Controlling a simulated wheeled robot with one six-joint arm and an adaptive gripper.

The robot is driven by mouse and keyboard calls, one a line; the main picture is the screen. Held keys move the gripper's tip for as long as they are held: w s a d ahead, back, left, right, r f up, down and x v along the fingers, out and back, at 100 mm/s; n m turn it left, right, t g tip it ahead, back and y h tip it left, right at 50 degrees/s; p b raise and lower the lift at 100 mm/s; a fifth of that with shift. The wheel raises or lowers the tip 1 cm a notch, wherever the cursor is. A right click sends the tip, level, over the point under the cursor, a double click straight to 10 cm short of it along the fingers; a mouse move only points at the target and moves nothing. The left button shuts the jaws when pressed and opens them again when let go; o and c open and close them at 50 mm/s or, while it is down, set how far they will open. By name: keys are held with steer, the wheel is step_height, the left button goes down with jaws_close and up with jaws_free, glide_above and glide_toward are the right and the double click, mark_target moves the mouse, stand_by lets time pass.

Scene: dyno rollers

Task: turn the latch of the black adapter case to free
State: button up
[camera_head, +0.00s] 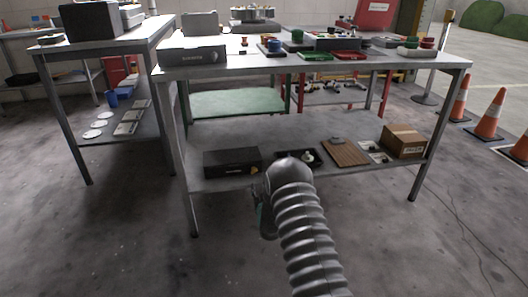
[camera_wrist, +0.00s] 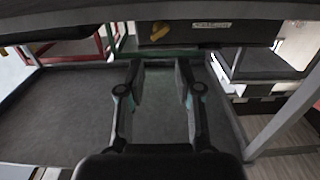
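The black adapter case (camera_head: 232,162) sits at the left of the workbench's lower shelf. In the wrist view, which looks upside down, its front (camera_wrist: 240,34) crosses the top, with a pale label (camera_wrist: 211,24). The yellow latch (camera_wrist: 160,31) lies slanted on that front, beside the label. My gripper (camera_wrist: 160,68) is open and empty. The latch appears beyond the gap between its fingertips, with space between them.
The lower shelf (camera_head: 290,130) also carries a dark tray (camera_head: 297,157), a brown slatted board (camera_head: 345,152) and a cardboard box (camera_head: 403,141). The workbench top (camera_head: 330,65) overhangs the shelf. A bench leg (camera_head: 188,195) stands left of the case. The floor in front is clear.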

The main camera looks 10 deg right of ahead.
steer(key=s+r+g+p, duration=0.1)
steer(key=s+r, duration=0.4)
steer(key=r, duration=0.7)
steer(key=s+r+g+p, duration=0.1)
steer(key=s+r+g, duration=0.2)
steer(key=r, duration=1)
steer(key=shift+s+g+p, duration=0.35)
steer(key=shift+s+g, duration=0.05)
steer(key=shift+s, duration=0.95)
steer(key=shift+r, duration=0.1)
